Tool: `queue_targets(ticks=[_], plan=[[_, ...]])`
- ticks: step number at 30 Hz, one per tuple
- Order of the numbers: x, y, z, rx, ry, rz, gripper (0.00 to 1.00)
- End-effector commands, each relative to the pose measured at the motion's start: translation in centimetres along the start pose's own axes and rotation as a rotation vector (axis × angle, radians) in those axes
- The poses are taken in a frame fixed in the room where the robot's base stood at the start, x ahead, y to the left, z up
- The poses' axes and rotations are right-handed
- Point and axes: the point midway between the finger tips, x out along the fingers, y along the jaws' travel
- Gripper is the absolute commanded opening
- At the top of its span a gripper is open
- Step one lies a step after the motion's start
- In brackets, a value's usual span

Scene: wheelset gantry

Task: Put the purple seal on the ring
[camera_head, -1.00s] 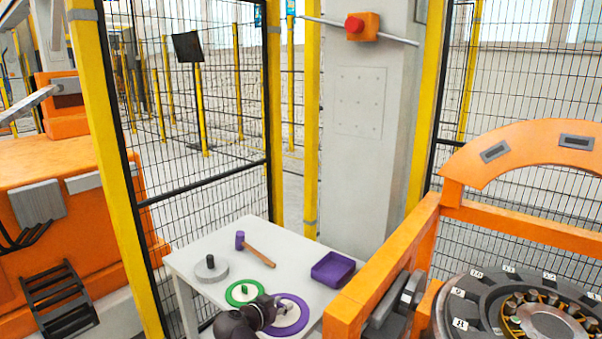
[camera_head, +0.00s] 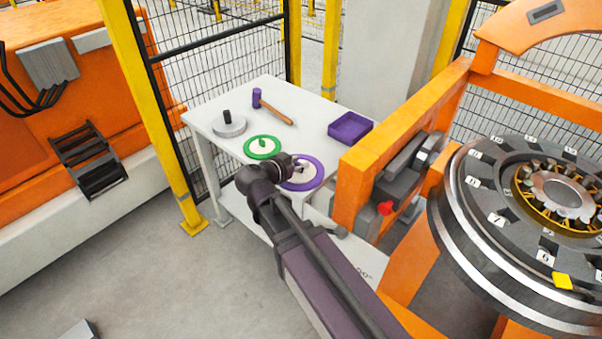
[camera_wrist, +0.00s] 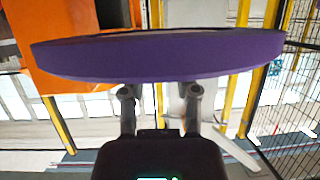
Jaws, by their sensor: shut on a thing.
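The purple seal (camera_head: 317,183) is a flat purple ring with a pale centre. In the head view it shows at the front right of the white table, partly behind my wrist. In the wrist view the purple seal (camera_wrist: 160,57) spans the width close in front of my fingers, seen edge-on. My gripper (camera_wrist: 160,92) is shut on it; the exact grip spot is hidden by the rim. The large grey round assembly (camera_head: 485,205) with numbered plates stands at the right; I cannot tell which part of it is the ring.
An orange frame (camera_head: 350,195) stands between table and round assembly. Open floor lies at left.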

Motion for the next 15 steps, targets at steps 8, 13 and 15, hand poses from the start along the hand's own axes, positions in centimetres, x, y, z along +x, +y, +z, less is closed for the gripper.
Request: queue_targets(ticks=[8, 13, 15], plan=[[1.8, 0.0, 4.3, 0.0, 0.0, 0.0, 0.0], [2.6, 0.0, 6.3, 0.0, 0.0, 0.0, 0.0], [2.9, 0.0, 7.0, 0.0, 0.0, 0.0, 0.0]])
